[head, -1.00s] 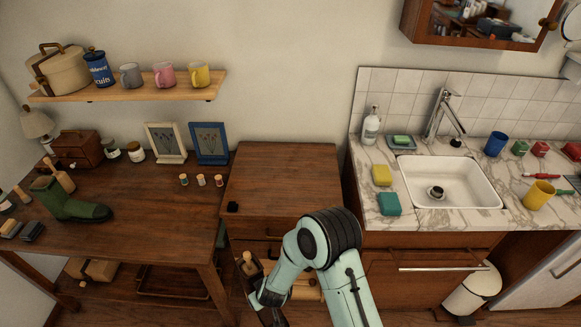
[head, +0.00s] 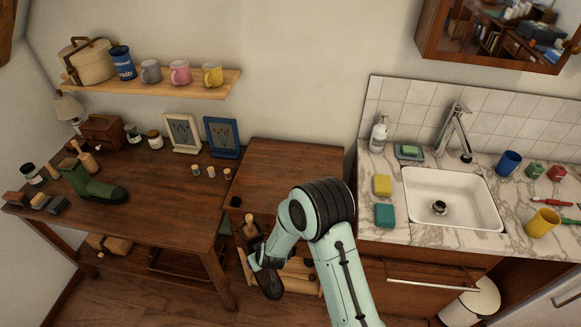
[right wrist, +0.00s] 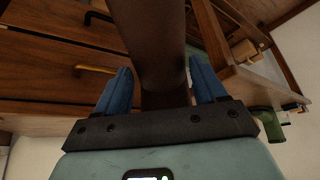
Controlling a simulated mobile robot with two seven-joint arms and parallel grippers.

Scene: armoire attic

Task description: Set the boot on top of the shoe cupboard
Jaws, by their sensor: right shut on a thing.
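A green boot (head: 92,184) stands upright on the wooden table at the left of the head view. The shoe cupboard seems to be the brown wooden cabinet (head: 290,170) in the middle; its top is mostly bare. My right arm reaches down in front of it, with the hand low at its front. In the right wrist view, my right gripper (right wrist: 162,75) is shut on a dark brown thing (right wrist: 152,35) between its blue fingers. The thing runs out of the picture, so I cannot tell its full shape. My left gripper is not in view.
The table (head: 150,212) on the left holds brushes, jars and picture frames. The sink counter (head: 400,228) stands on the right. A shelf with mugs (head: 165,88) hangs above the table.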

